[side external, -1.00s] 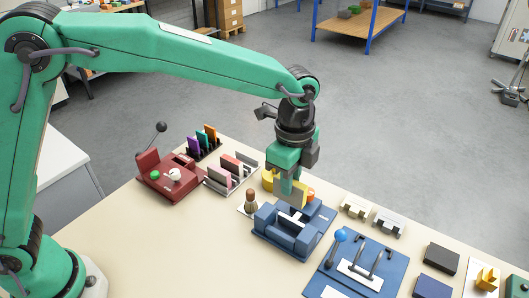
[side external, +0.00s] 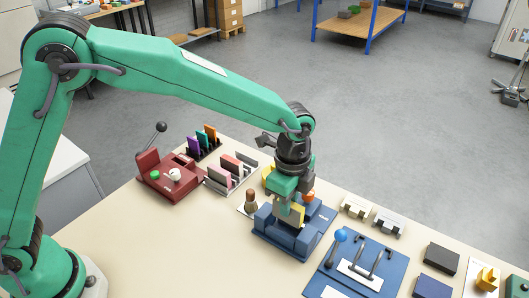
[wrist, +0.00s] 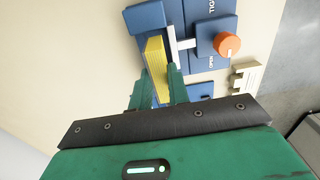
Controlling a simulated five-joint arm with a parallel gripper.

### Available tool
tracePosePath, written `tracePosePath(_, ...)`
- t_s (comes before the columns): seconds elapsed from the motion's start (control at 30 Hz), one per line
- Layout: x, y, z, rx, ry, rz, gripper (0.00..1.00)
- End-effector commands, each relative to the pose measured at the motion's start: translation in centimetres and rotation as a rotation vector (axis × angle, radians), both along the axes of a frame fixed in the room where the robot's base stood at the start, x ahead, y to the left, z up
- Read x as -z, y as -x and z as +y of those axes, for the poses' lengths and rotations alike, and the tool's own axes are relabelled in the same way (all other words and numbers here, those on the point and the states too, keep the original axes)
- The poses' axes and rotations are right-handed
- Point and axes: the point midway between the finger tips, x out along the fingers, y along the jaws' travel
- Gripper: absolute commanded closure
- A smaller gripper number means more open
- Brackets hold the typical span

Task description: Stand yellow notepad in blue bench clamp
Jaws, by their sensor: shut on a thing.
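My gripper (side external: 289,205) is shut on the yellow notepad (side external: 299,213), low over the blue bench clamp (side external: 283,242). In the wrist view the notepad (wrist: 156,60) stands on edge between my two green fingers (wrist: 160,85). Its far end lies at the gap between the blue blocks of the clamp (wrist: 148,17). I cannot tell whether its lower edge touches the clamp floor. The clamp's orange knob (wrist: 226,43) is beside a printed "OPEN" mark; the fingers hide part of the clamp.
A brown-topped stamp (side external: 250,201) stands close left of the clamp. A rack of pink, grey and white pieces (side external: 232,172) and a red press (side external: 172,178) lie farther left. A blue plate with a ball-ended lever (side external: 341,236) is close on the right.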

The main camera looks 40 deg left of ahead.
Motion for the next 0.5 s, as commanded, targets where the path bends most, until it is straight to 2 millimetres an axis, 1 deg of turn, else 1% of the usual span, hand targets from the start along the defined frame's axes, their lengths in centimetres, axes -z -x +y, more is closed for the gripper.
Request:
tracePosePath(0.3, 2.5, 0.0, 0.0, 0.000, -0.001, 0.002, 1.00)
tracePosePath(0.5, 3.8, 0.0, 0.0, 0.000, -0.001, 0.002, 1.00)
